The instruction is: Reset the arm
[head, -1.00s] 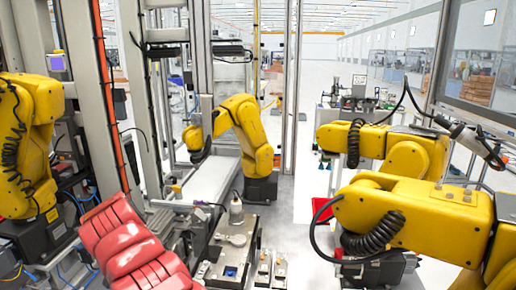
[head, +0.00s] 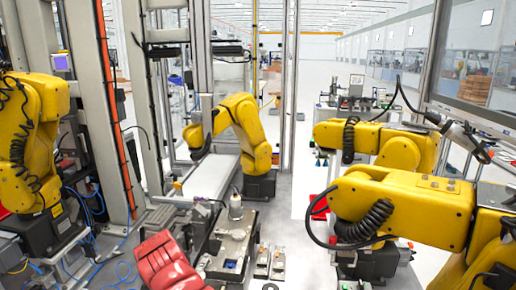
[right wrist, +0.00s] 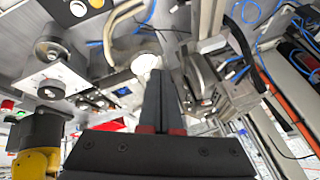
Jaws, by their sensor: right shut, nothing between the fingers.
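My right gripper (right wrist: 163,85) shows in the right wrist view, with its two black fingers shut together and nothing between them. A round pale part (right wrist: 145,65) appears just past the fingertips in that view; whether they touch it I cannot tell. In the head view, a red ribbed part (head: 166,264) enters at the bottom left of centre; I cannot tell whether it is one of my arm links. Neither of my grippers can be made out in the head view, and my left gripper is not in view.
Yellow robot arms stand at the left (head: 40,135), centre (head: 240,130) and right (head: 400,205). A workbench fixture (head: 232,245) with a grey bottle-like part (head: 236,207) is at the lower centre. A metal post (head: 113,110) rises on the left. Pale floor is open behind.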

